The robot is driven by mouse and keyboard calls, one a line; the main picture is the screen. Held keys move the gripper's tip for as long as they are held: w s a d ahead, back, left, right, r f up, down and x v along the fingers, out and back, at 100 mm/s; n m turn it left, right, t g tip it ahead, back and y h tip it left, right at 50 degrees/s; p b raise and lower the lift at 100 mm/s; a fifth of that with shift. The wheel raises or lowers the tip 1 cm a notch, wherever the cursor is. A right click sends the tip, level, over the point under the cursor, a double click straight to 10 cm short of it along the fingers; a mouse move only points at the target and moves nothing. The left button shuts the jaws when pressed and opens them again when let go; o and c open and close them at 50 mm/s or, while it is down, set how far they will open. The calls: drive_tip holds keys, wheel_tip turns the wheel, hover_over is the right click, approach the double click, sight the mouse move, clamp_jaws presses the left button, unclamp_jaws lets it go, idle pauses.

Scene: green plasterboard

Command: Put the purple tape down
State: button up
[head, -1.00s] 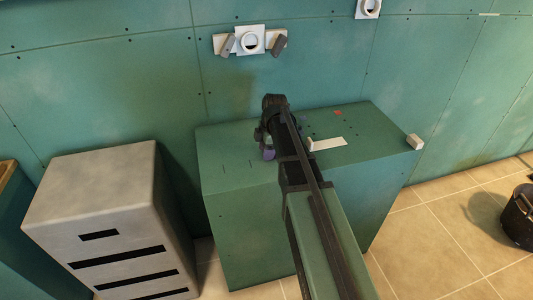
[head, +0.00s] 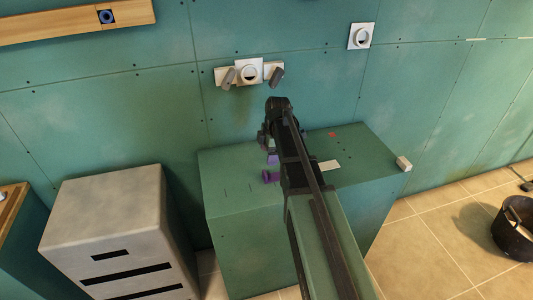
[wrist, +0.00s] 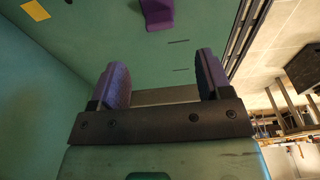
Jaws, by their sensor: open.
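The purple tape (head: 270,177) lies on the top of the green plasterboard box (head: 233,188), near my arm, which partly covers it. In the wrist view the purple tape (wrist: 157,14) shows at the top edge, cut off by the frame, on a green surface. My gripper (wrist: 163,82) is open, with two dark fingers with purplish pads spread apart. Nothing is between them, and the tape is apart from them. In the head view my gripper (head: 267,138) is over the box, its fingertips hard to make out.
A pale strip (head: 330,165), a small red mark (head: 332,134) and a white block (head: 403,163) are on the box's right part. A grey slotted cabinet (head: 112,220) stands left. Wall fittings (head: 249,72) are behind my gripper. A black bucket (head: 515,227) is on the tiled floor.

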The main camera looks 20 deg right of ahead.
drive_tip(key=s+a+r+m+h, duration=0.1)
drive_tip(key=s+a+m, duration=1.3)
drive_tip(key=s+m, duration=0.2)
drive_tip(key=s, duration=0.2)
drive_tip(key=shift+s+a+r+h, duration=0.3)
drive_tip(key=shift+s+a+h, duration=0.05)
drive_tip(key=shift+s+h, duration=0.05)
